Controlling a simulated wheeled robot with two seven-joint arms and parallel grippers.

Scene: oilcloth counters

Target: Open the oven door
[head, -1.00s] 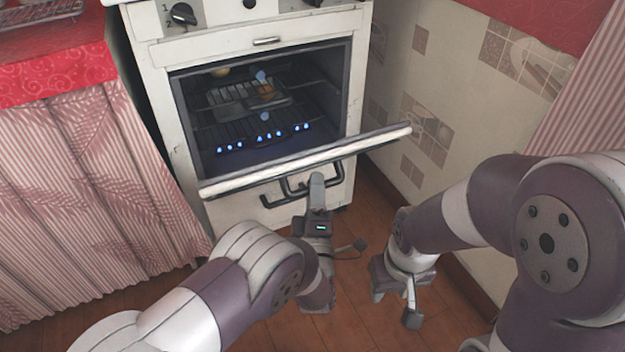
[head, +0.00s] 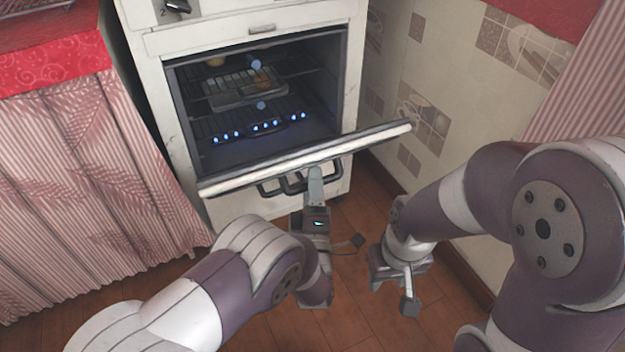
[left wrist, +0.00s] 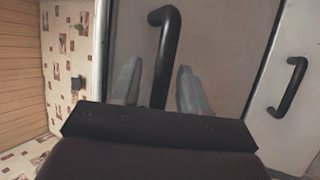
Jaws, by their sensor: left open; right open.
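The white oven (head: 178,130) stands ahead with its door (head: 290,163) hinged down, tilted outward and partly open. Its dark cavity shows racks, a tray (head: 240,92) and a row of small blue flames. My left gripper (head: 315,178) is at the door's outer face by the dark door handle (head: 270,188). In the left wrist view the black handle (left wrist: 168,50) lies between the two open fingers (left wrist: 157,85), which are not closed on it. My right gripper (head: 408,295) hangs open and empty over the floor, right of the left one.
A second dark handle (left wrist: 291,88) is on the panel below the door. A curtained counter (head: 85,190) stands at left, and a tiled wall (head: 440,90) is close at right. The wooden floor (head: 350,325) is free in front.

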